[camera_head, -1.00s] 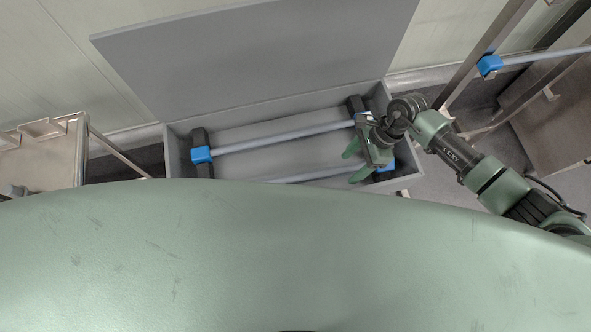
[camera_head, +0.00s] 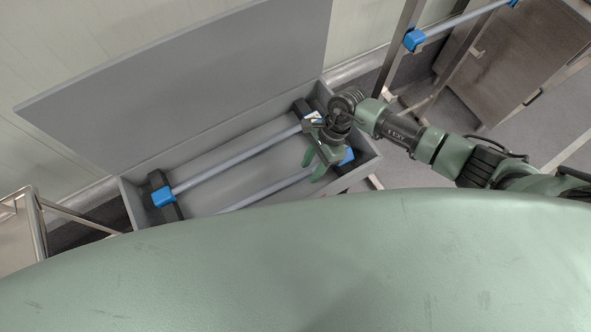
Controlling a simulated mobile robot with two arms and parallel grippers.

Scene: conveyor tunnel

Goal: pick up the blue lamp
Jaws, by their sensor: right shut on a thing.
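Two lamps, pale tubes with blue end caps, lie in an open grey box. The rear blue lamp (camera_head: 238,157) shows almost whole, its near cap at the left end. The front blue lamp (camera_head: 265,193) is partly hidden by the box's front and my green body; its right cap shows beside my gripper. My right gripper (camera_head: 312,167) reaches into the box's right end, fingers down on either side of the front lamp's tube, and is shut on it. The grip itself is partly covered by the hand. My left gripper is not in view.
The grey box (camera_head: 130,207) has a raised lid (camera_head: 190,85) behind it, against the wall. A metal rack holds another blue-capped lamp (camera_head: 462,22) at upper right, near a metal cabinet (camera_head: 515,60). A metal cart (camera_head: 20,240) stands at the left. Floor shows at right.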

